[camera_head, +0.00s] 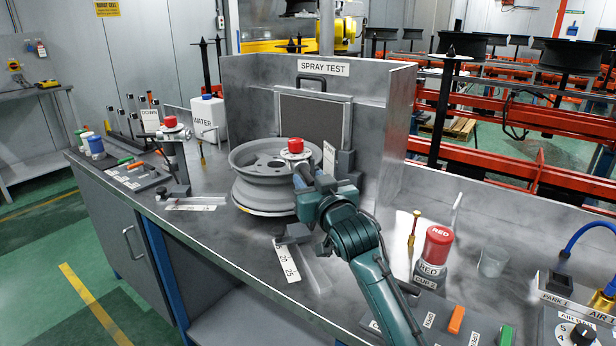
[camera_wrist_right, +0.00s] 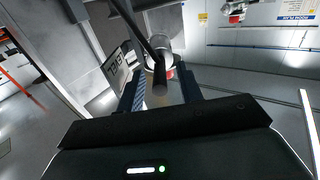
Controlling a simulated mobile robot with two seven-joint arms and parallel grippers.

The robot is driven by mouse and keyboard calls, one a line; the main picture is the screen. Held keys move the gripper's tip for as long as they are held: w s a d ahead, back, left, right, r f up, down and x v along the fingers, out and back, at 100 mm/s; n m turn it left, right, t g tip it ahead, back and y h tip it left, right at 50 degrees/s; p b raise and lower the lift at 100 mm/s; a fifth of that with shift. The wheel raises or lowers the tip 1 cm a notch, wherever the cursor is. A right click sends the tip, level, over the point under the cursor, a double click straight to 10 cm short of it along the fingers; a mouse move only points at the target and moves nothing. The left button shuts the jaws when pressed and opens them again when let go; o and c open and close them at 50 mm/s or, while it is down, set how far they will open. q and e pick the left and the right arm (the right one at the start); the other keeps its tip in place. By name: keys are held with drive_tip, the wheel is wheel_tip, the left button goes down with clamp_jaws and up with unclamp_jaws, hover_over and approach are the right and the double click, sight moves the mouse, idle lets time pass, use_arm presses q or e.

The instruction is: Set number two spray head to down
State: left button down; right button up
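Two red-topped spray heads stand on the bench; I cannot read which is number two. One spray head (camera_head: 295,147) is above the grey wheel (camera_head: 262,190), with a white sign (camera_head: 328,158) beside it. The other spray head (camera_head: 170,124) is farther left, by a sign reading DOWN (camera_head: 150,119). My right gripper (camera_head: 302,175) is close in front of the spray head at the wheel. In the right wrist view its fingers (camera_wrist_right: 161,92) are apart around a grey rod-like part (camera_wrist_right: 160,84), with gaps seemingly left at both sides. A sign (camera_wrist_right: 116,67) is left of it. My left gripper is out of view.
The spray test backboard (camera_head: 325,69) stands behind the wheel. A scale strip (camera_head: 287,262) lies by my right arm. A water container (camera_head: 208,118) is at left.

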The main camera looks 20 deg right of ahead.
drive_tip(key=shift+w, duration=1)
drive_tip(key=shift+c, duration=0.6)
clamp_jaws()
